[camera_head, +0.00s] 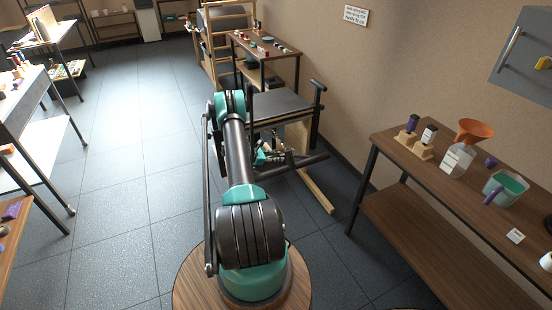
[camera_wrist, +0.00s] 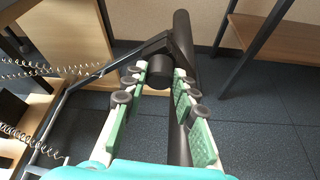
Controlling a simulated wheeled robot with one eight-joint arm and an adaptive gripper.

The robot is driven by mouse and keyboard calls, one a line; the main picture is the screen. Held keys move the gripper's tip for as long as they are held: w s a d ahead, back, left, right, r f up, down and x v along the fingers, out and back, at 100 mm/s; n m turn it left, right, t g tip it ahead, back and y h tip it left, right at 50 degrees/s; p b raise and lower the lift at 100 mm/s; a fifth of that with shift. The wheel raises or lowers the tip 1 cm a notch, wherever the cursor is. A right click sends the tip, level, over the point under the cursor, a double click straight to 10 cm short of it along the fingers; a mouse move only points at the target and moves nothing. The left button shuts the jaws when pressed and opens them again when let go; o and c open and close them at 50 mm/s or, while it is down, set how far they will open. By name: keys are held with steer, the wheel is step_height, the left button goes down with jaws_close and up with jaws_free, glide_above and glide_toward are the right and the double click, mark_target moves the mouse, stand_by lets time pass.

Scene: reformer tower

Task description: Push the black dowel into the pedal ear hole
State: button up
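In the wrist view, my gripper (camera_wrist: 160,76) points at a dark frame with its two green-and-white fingers apart. A short black cylinder with a round end (camera_wrist: 160,71) shows between the fingertips; it may be the dowel, and I see no clear contact with either finger. A thick black bar (camera_wrist: 182,35) runs behind it and down past the right finger. The ear hole cannot be made out. In the head view, my gripper (camera_head: 264,157) is small and partly hidden by my arm, beside the black bar (camera_head: 295,165) low on the tower.
The dark padded top (camera_head: 280,107) of the apparatus lies just above my gripper. A wooden foot beam (camera_head: 316,190) runs along the floor. A thin black rod (camera_wrist: 85,80) and coiled springs (camera_wrist: 30,70) lie left of the fingers. A workbench (camera_head: 480,190) stands to the right.

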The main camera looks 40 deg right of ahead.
steer(key=o, duration=0.5)
steer(key=shift+c, duration=0.2)
steer(key=shift+a, duration=0.1)
steer(key=w+a+r+m+t+y, duration=0.2)
steer(key=w+a+r+m+y, duration=0.15)
steer(key=a+r, duration=1.4)
steer(key=s+a+r+m+t+y, duration=0.1)
steer(key=s+a+r+m+y, duration=0.1)
steer(key=s+a+r, duration=0.3)
steer(key=s+a+r+m+t+y, duration=0.1)
steer(key=s+a+r, duration=0.4)
steer(key=a, duration=0.5)
steer(key=s+a+r+m+t+y, duration=0.1)
steer(key=s+a+r+m+y, duration=0.2)
steer(key=s+a+r, duration=0.2)
steer(key=s+a, duration=0.2)
steer(key=a, duration=0.1)
steer(key=shift+a, duration=0.15)
steer(key=s+a+m+y, duration=0.1)
steer(key=s+a, duration=0.2)
steer(key=s, duration=0.1)
steer(key=s+a+m+t+y, duration=0.1)
steer(key=s+a+m, duration=0.1)
steer(key=s+a, duration=0.1)
steer(key=s+a+f+m+y, duration=0.1)
steer(key=s+a+y, duration=0.1)
steer(key=s+a, duration=0.2)
steer(key=shift+s+m, duration=0.25)
steer(key=shift+s, duration=0.8)
